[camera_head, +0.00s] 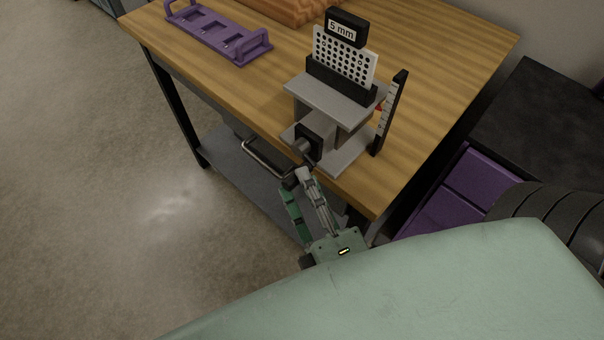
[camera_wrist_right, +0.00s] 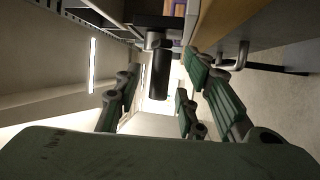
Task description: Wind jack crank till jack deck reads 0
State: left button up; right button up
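The jack stands at the front edge of the wooden bench, with its grey jack deck (camera_head: 325,96) raised above the base (camera_head: 345,160). A black upright scale (camera_head: 390,112) stands at its right with a red pointer (camera_head: 379,108) beside it; the reading is too small to tell. The jack crank (camera_head: 303,147) sticks out at the front. In the right wrist view its black handle (camera_wrist_right: 161,74) lies between my right gripper's fingers (camera_wrist_right: 163,82), with gaps showing on both sides. My right gripper (camera_head: 300,190) is open just below the crank. My left gripper is out of view.
A white perforated plate (camera_head: 344,57) in a black holder with a "5 mm" label (camera_head: 342,30) stands on the deck. A purple rack (camera_head: 218,33) lies at the back left. A metal bar handle (camera_head: 265,160) sticks out from the bench front, left of my right gripper.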

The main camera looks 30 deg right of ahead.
jog(key=shift+w+r, duration=0.1)
jog(key=shift+w, duration=0.65)
grip_shut()
